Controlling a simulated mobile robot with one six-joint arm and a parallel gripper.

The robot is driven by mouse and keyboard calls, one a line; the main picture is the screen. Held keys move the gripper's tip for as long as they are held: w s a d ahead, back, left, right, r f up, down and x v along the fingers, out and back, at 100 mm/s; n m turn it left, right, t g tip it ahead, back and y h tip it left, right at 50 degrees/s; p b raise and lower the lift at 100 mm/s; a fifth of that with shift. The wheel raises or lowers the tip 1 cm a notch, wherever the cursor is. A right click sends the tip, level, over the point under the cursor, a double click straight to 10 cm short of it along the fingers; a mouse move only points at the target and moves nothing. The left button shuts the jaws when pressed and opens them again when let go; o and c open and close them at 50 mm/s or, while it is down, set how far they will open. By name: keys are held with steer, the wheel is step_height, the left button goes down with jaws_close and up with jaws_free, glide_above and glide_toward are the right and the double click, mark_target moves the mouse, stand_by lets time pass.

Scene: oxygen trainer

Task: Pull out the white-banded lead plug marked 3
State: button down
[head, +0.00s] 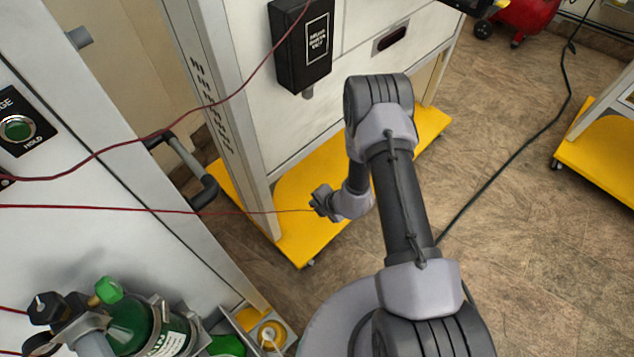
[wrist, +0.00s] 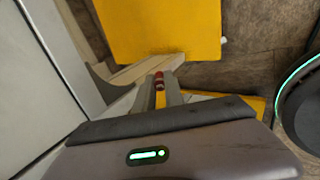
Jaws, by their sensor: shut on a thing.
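My gripper (head: 322,202) hangs in the open beside the white cabinet, above its yellow base, in the head view. It is shut on a small lead plug. In the wrist view the plug (wrist: 159,81) shows dark red with a pale part between the fingertips of my gripper (wrist: 159,92). A thin red lead (head: 150,209) runs nearly level from the plug's side to the left edge of the head view. The plug is clear of any panel in view. I cannot read its number, and its band is too small to be sure of.
A second red lead (head: 150,137) crosses above, past a black labelled box (head: 303,50). A dark handle (head: 185,165) sticks out from the left panel with the green button (head: 17,127). Green cylinders (head: 130,320) stand lower left. A black cable (head: 530,135) lies on open floor.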

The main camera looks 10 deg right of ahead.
steer(key=shift+s+f, duration=0.2)
steer(key=shift+f, duration=0.15)
steer(key=c, duration=1.3)
jaws_free()
steer(key=shift+c, duration=0.2)
